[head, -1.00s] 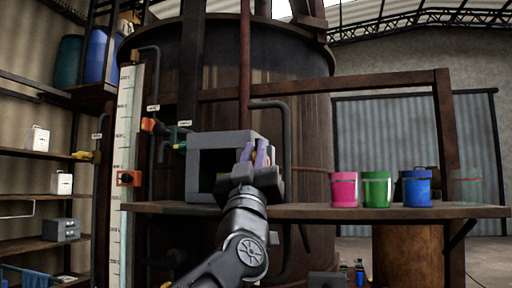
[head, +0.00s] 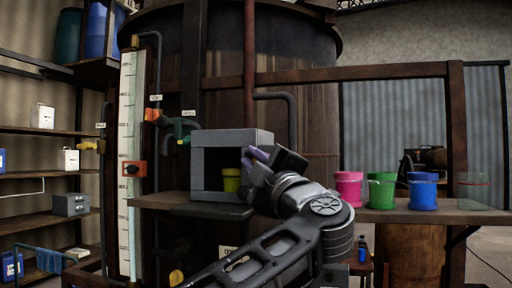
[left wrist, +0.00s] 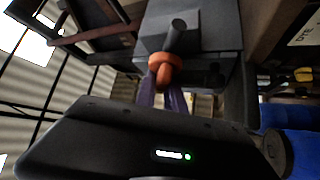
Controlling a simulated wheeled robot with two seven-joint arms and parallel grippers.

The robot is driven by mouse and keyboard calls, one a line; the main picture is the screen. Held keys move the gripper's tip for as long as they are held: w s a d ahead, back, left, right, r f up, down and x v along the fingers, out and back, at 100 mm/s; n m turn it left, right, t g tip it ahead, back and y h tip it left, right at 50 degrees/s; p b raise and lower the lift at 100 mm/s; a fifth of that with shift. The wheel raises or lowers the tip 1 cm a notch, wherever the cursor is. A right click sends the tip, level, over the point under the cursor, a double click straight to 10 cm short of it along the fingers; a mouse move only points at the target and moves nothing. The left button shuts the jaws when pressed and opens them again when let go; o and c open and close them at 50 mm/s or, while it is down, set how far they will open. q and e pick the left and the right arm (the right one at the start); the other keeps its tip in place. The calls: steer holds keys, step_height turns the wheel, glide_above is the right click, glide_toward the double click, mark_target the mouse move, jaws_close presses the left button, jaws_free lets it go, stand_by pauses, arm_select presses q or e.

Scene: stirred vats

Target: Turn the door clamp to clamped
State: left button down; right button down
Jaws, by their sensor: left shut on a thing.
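A grey box (head: 233,137) stands on the shelf in front of the big vat, its dark front opening facing me. A yellow pot (head: 231,180) shows inside it. I cannot tell whether a clear door covers the opening. My left gripper (head: 250,158), with purple fingers, is at the box's right front edge and hides the clamp in the head view. My right gripper is in neither view.
Pink (head: 348,190), green (head: 381,191) and blue (head: 422,191) pots and a clear jar (head: 473,190) stand right of my arm on the shelf (head: 440,215). A white level scale (head: 131,165) and valves are left of the box.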

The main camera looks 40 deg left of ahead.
arm_select(q)
steer(key=shift+n+g, duration=0.5)
steer(key=shift+n, duration=0.1)
steer(key=f+n+g+h+b, duration=0.1)
steer(key=b, duration=0.4)
steer(key=shift+w+a+n, duration=0.1)
steer(key=shift+n, duration=0.2)
steer(key=shift+r+h, duration=0.1)
steer(key=shift+h, duration=0.2)
steer(key=shift+n+g, duration=0.3)
steer(key=shift+n, duration=0.3)
steer(key=shift+a+n+g+h, duration=0.1)
steer(key=shift+n+g+h, duration=0.3)
steer(key=shift+h, duration=0.1)
steer(key=shift+f, duration=0.2)
steer(key=shift+p, duration=0.3)
steer(key=c, duration=1.4)
jaws_free()
steer(key=shift+r, duration=0.1)
steer(key=shift+c, duration=0.2)
